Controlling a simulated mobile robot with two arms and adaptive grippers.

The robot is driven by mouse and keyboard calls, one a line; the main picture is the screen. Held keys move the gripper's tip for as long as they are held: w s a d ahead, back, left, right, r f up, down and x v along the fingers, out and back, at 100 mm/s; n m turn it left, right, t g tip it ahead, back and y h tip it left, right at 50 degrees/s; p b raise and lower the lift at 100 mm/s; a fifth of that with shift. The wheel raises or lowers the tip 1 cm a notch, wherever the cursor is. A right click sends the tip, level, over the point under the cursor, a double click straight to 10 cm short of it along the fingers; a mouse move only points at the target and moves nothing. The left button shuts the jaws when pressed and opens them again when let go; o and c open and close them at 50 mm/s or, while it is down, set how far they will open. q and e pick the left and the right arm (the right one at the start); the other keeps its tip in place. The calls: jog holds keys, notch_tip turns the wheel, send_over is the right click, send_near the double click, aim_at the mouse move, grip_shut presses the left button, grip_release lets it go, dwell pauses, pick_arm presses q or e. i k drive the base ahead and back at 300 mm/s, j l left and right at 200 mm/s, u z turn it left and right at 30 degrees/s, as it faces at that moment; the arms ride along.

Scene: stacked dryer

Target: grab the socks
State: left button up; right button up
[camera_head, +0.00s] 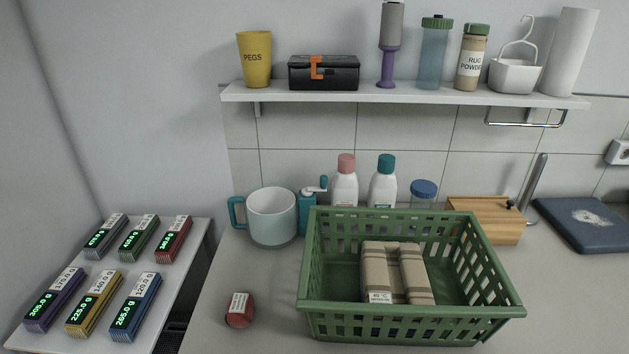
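A small dark red, rounded bundle (239,311) with a white label lies on the counter, left of the green basket. It looks like rolled socks, but its label is too small to read. The green slatted basket (415,322) stands on the counter. Inside it lies a folded tan and brown striped cloth item (382,270) with a white tag reading about 40 °C; I cannot tell what kind of item it is. Neither of my grippers is in view.
Left, a white side surface (180,305) holds several coloured blocks with green gram readouts. A shelf (400,95) hangs above. The counter around the red bundle is clear.

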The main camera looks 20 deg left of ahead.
aim_at(241, 305)
jog(key=k+u, duration=0.1)
jog(key=u, duration=1.1)
